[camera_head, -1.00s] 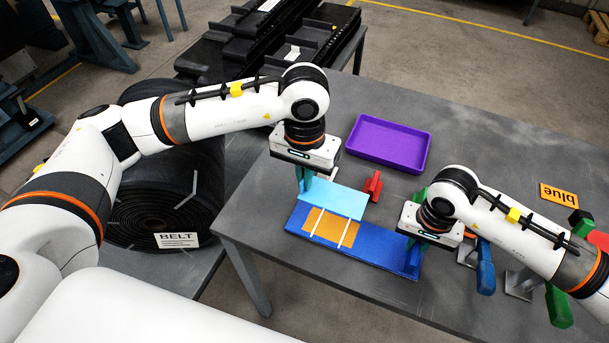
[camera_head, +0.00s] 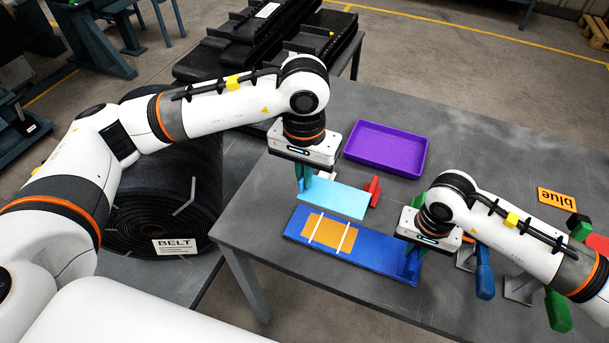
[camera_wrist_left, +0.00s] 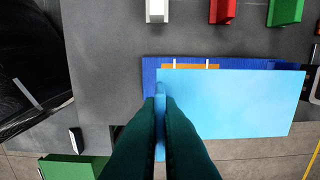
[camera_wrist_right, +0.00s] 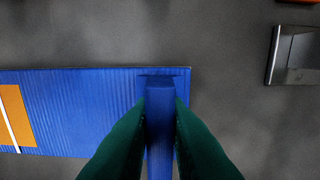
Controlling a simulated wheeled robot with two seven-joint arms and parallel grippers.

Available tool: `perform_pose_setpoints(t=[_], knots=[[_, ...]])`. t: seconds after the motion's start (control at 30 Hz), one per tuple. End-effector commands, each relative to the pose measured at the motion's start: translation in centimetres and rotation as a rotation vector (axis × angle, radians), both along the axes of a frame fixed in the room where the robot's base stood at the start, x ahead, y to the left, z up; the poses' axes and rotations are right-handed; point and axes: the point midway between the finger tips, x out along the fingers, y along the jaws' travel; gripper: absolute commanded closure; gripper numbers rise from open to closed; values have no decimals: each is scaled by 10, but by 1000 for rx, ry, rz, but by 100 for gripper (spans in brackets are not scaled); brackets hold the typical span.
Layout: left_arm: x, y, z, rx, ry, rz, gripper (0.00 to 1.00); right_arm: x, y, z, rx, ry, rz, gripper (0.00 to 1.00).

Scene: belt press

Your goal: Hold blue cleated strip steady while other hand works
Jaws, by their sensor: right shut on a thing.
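The blue cleated strip (camera_head: 375,252) lies flat on the grey table, with an upright blue cleat at its right end. An orange patch (camera_head: 328,231) with two white lines lies on its left part. My right gripper (camera_wrist_right: 160,105) is shut on the cleat, which shows between its green fingers. My left gripper (camera_wrist_left: 160,110) is shut on the upright tab of a light blue plate (camera_head: 335,200). The plate is held beyond the strip in the head view and covers much of the strip (camera_wrist_left: 152,68) in the left wrist view.
A purple tray (camera_head: 386,150) and a red block (camera_head: 373,190) stand behind the strip. Blue (camera_head: 485,273) and green (camera_head: 557,310) handled tools and an orange "blue" sign (camera_head: 557,201) are at the right. A large belt roll (camera_head: 160,215) stands left of the table.

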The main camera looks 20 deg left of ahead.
Motion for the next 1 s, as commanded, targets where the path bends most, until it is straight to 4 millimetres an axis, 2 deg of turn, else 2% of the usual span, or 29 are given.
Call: perform_pose_setpoints(t=[1.0], knots=[[0, 0, 62, 0, -1, 0, 100, 0, 0, 1, 1, -1, 0, 100]])
